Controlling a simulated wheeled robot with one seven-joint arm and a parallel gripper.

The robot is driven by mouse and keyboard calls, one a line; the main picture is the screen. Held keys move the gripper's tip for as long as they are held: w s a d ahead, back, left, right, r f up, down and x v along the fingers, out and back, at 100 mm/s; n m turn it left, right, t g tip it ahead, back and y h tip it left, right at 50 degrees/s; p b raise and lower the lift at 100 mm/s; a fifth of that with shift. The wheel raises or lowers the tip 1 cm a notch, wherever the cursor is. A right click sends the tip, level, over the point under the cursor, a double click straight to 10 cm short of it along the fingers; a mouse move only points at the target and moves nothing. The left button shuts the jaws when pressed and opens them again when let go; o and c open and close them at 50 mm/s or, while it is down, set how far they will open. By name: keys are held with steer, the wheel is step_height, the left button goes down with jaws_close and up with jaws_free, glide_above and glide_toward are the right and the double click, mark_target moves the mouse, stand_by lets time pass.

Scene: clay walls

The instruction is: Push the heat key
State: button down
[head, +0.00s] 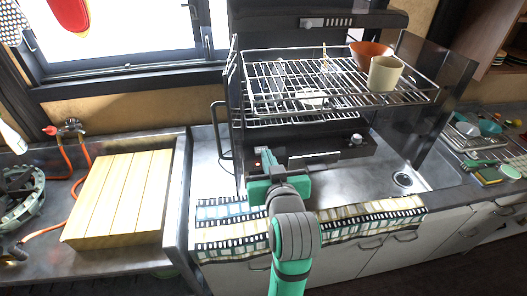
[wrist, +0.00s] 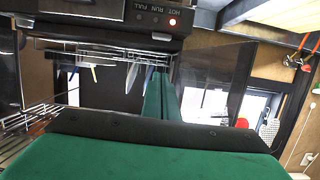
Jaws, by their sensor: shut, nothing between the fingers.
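A dark appliance (head: 345,157) with a front panel stands on the steel counter, under the wire dish rack. Its panel has a round knob (head: 356,140) at the right and a pale strip at the lower middle. In the wrist view the panel (wrist: 150,17) carries the words HOT, RUN and FULL over small lamps, and the red lamp (wrist: 172,21) is lit. I cannot make out a key marked heat. My green gripper (head: 268,163) is in front of the panel's left end and hides part of it. In the wrist view its fingers (wrist: 160,80) are together and empty; contact cannot be told.
The wire rack (head: 335,85) above holds an orange bowl (head: 371,55) and a cream cup (head: 385,73). A striped cloth (head: 370,212) lies along the counter's front edge. A wooden board (head: 118,197) lies at the left.

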steer(key=shift+d, duration=0.1)
stand_by(0.3)
steer(key=w+a+f, duration=0.1)
steer(key=w+f, duration=0.5)
steer(key=w, duration=0.3)
steer(key=shift+w+f, duration=0.2)
steer(key=shift+w, duration=0.1)
steer(key=shift+d, duration=0.1)
